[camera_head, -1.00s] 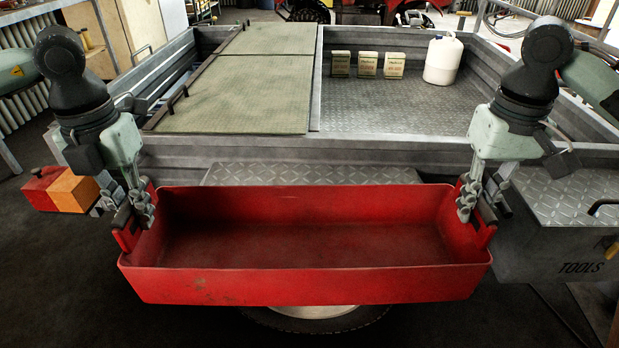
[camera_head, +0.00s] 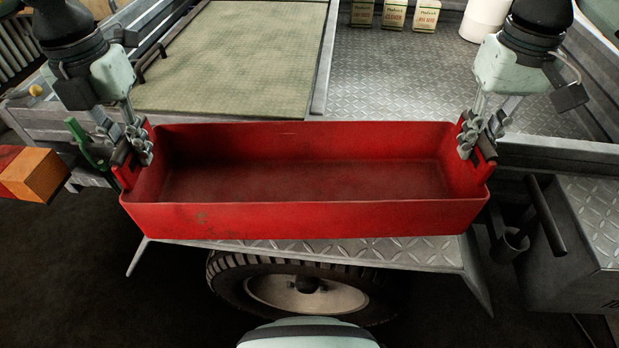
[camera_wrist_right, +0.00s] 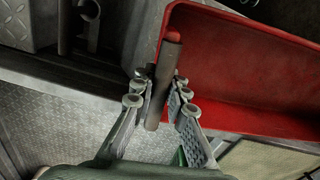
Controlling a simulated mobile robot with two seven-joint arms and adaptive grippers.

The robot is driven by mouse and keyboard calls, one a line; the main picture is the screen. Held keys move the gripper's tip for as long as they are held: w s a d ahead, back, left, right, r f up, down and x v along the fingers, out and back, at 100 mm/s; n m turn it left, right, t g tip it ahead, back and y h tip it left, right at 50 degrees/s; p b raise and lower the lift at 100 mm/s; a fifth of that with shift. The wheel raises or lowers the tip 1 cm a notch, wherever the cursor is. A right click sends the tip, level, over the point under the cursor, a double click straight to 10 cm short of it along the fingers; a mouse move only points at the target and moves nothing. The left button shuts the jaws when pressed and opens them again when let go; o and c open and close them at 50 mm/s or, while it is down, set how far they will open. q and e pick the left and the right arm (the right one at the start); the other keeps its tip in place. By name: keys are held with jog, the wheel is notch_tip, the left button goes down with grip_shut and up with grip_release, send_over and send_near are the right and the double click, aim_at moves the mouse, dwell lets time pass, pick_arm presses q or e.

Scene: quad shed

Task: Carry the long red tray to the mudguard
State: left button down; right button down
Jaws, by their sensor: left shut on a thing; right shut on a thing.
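The long red tray (camera_head: 310,221) is empty and looks level, held between my two grippers. My left gripper (camera_head: 132,152) is shut on the tray's left end handle. My right gripper (camera_head: 478,150) is shut on its right end handle; the right wrist view shows the fingers around a dark bar (camera_wrist_right: 165,80) at the tray's end (camera_wrist_right: 240,70). The mudguard (camera_head: 425,253) is a grey tread-plate shelf above a wheel (camera_head: 305,290). The tray overlaps it in the head view and hides most of its top. I cannot tell whether they touch.
The trailer bed (camera_head: 400,85) lies behind the tray, with a green mat panel (camera_head: 230,60), three small boxes (camera_head: 394,14) and a white container (camera_head: 484,20). A grey toolbox (camera_head: 590,230) stands at the right.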

aim_at(162, 196)
pick_arm(q)
jog(key=shift+w, duration=0.35)
pick_arm(e)
jog(key=shift+w+d, duration=0.15)
jog(key=shift+w, duration=0.3)
pick_arm(q)
jog(key=shift+r, duration=0.1)
pick_arm(e)
jog(key=shift+r, duration=0.1)
pick_arm(q)
jog(key=shift+s, duration=0.15)
pick_arm(e)
jog(key=shift+s, duration=0.15)
